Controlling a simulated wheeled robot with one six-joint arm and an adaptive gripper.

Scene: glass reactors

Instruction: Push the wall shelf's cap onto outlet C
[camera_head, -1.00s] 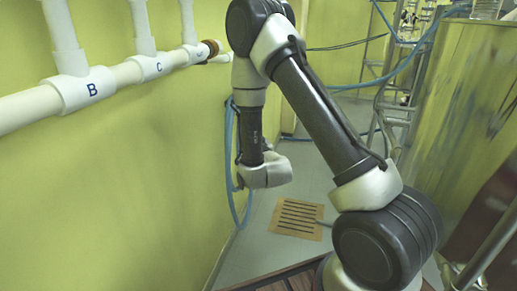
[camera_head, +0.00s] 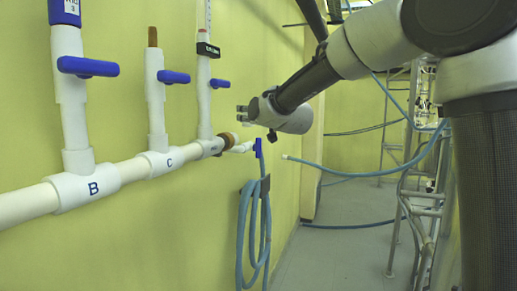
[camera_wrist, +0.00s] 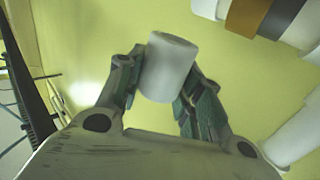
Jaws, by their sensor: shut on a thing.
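A white cylindrical cap (camera_wrist: 167,67) sits between the two fingers of my gripper (camera_wrist: 160,85) in the wrist view, and the gripper is shut on it. In the head view my gripper (camera_head: 243,109) is small and points left toward the wall, right of the third riser; the cap cannot be made out there. Outlet C (camera_head: 154,75) is the white riser above the letter C on the horizontal pipe, with a blue valve handle (camera_head: 173,77) and a brown, open-looking top end (camera_head: 152,35). The gripper and cap are apart from it.
Riser B (camera_head: 69,100) stands left of it with a blue handle. A third riser (camera_head: 203,95) with a black tag stands between outlet C and my gripper. A blue hose (camera_head: 254,230) hangs on the wall below. A metal frame (camera_head: 410,170) stands at right.

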